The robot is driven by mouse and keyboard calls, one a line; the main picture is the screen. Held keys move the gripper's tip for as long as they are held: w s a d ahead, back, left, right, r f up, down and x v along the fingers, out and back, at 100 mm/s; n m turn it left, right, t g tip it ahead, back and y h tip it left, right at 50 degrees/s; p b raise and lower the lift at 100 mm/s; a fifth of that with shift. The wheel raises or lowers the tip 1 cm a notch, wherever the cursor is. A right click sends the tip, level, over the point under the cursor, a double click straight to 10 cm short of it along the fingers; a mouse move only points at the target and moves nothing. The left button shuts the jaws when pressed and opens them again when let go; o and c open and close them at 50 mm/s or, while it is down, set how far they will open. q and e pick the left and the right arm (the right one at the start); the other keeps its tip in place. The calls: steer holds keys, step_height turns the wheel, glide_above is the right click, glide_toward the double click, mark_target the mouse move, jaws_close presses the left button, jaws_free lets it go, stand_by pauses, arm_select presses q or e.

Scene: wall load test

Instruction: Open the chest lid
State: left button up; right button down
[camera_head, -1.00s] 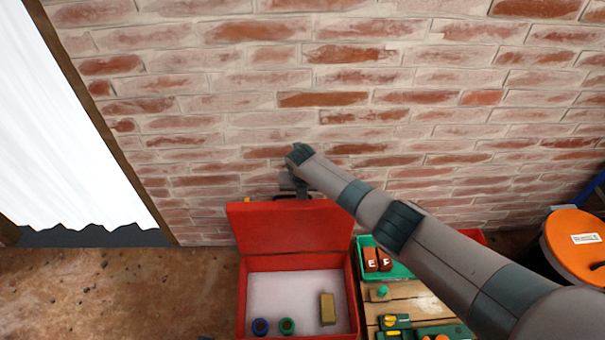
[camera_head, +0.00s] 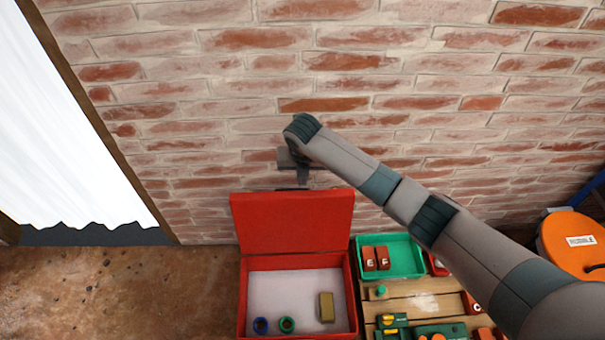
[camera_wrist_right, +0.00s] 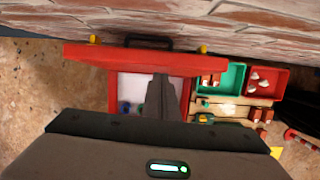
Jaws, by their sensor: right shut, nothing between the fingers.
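The red chest lid (camera_head: 292,222) stands raised at the back of the chest, tilted toward the brick wall. The open chest (camera_head: 355,300) shows a pale floor holding a blue ring (camera_head: 260,325), a green ring (camera_head: 287,325) and a brass-coloured block (camera_head: 326,307). In the wrist view the lid's edge (camera_wrist_right: 85,55) carries a black handle (camera_wrist_right: 148,41) and yellow latches. My right gripper (camera_head: 303,178) is above the lid's top edge, near the wall, shut and empty. It also shows in the wrist view (camera_wrist_right: 160,82). My left gripper is not in view.
A green tray (camera_head: 405,258) with red blocks and a wooden board (camera_head: 400,305) with parts lie right of the chest. An orange-lidded drum (camera_head: 572,250) stands at the far right. The brick wall is close behind; brown floor is clear on the left.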

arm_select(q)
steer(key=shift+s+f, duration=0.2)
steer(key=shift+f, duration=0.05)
arm_select(e)
steer(key=shift+s+r, duration=0.4)
steer(key=shift+r, duration=0.3)
steer(key=shift+s+r, duration=0.4)
steer(key=shift+r, duration=0.3)
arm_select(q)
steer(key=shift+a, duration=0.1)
arm_select(e)
steer(key=shift+a+f, duration=0.1)
